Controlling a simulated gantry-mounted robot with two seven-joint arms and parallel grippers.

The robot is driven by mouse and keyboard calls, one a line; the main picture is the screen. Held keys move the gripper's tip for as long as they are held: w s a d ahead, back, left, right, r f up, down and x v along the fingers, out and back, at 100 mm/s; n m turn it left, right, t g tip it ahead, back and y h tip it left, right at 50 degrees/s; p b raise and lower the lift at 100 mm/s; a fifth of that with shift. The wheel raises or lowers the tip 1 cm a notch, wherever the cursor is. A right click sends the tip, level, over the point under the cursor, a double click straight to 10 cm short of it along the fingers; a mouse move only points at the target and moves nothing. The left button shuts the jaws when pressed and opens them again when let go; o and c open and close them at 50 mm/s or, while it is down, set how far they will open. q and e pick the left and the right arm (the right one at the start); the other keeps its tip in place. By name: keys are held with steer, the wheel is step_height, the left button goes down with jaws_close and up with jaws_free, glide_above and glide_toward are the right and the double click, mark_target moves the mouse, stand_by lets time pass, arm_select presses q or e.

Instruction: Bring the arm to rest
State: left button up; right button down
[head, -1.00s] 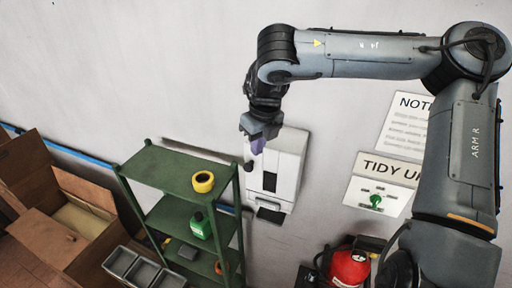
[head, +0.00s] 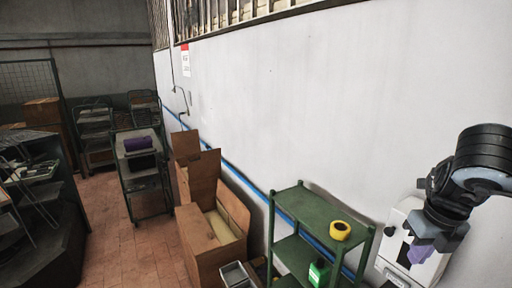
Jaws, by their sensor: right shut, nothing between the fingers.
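My right gripper (head: 422,252) shows at the right edge of the head view, pointing down, with its purple fingertips together and nothing held. It is in front of a white wall-mounted box (head: 398,240), whose lower part is partly cut off by the frame. I cannot tell whether it touches the box. Only the wrist end of my right arm shows. My left gripper is not in view.
A green shelf (head: 300,210) stands left of the gripper, with a yellow tape roll (head: 340,230) on top and a green container (head: 319,271) below. Open cardboard boxes (head: 212,238) stand further left. A cart (head: 143,178) stands on the brick floor behind.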

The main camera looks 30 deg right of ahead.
steer(key=s+a+f+g+y, duration=0.15)
steer(key=a+f+y, duration=0.4)
steer(key=f, duration=0.85)
steer(key=s+a+f+g+y, duration=0.1)
steer(key=s+a+f+y, duration=0.2)
steer(key=a+f, duration=0.8)
steer(key=a+f+m+t+y, duration=0.2)
steer(key=a+f+t+y, duration=0.1)
steer(key=a+f, duration=0.55)
steer(key=w+a+m+t+h, duration=0.45)
steer(key=a+m+t, duration=0.45)
steer(key=m, duration=0.6)
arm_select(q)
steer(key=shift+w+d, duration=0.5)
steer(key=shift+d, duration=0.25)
arm_select(e)
steer(key=s+d+f+m+g+h, duration=0.3)
steer(key=s+d+m+g+h, duration=0.2)
steer(key=s+d+m+g, duration=0.2)
steer(key=s+m, duration=0.2)
steer(key=m, duration=0.2)
steer(key=shift+g+h, duration=0.35)
steer(key=shift+h, duration=0.05)
